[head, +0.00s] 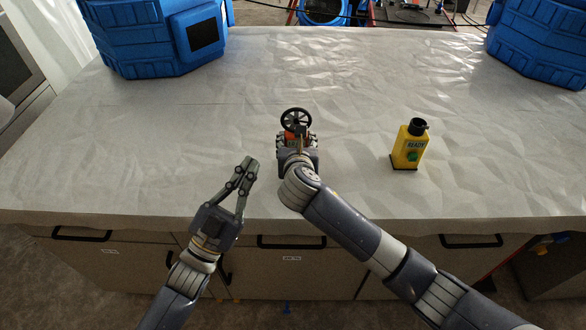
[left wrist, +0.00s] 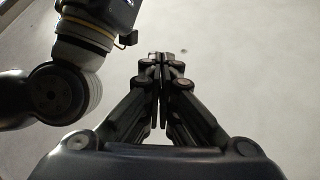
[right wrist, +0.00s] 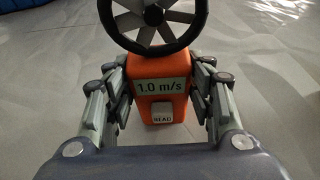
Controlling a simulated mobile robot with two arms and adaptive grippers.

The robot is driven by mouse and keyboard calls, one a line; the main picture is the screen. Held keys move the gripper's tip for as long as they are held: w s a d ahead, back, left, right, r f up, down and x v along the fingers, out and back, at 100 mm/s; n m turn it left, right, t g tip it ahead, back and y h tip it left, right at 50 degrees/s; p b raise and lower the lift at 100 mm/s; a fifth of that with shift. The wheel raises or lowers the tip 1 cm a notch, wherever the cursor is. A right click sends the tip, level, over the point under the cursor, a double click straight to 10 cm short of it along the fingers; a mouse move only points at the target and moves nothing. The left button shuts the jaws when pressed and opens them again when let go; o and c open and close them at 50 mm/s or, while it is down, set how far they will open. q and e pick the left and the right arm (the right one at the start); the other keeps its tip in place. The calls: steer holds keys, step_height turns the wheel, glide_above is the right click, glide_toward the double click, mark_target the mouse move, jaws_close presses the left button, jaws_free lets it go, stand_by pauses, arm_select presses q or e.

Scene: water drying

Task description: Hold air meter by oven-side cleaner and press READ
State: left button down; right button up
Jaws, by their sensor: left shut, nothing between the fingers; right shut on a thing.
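The air meter (head: 290,137) is orange with a black ringed fan on top. My right gripper (head: 297,140) is shut on it. In the right wrist view, the meter (right wrist: 158,68) stands upright between the fingers (right wrist: 160,95), its display reads 1.0 m/s, and a pale button (right wrist: 155,113) sits below. My left gripper (head: 248,165) is shut and empty to the left of the meter, over the front of the table; its closed fingers (left wrist: 161,65) also show in the left wrist view. Two blue cleaners stand at the back, one at left (head: 150,38) and one at right (head: 545,40).
A yellow bottle (head: 409,146) with a black cap stands on the table right of the meter. The pale table (head: 330,70) is clear in the middle and back. Drawers with dark handles (head: 291,242) line its front. An oven-like appliance (head: 18,75) is at far left.

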arm_select(q)
step_height(320, 180, down, 12)
steer(key=d+m+g, duration=0.2)
steer(key=m+g, duration=0.5)
steer(key=m, duration=0.9)
steer(key=shift+y, duration=0.4)
steer(key=x, duration=1)
steer(key=shift+w, duration=1.4)
steer(key=shift+w+a, duration=0.1)
steer(key=shift+w, duration=0.5)
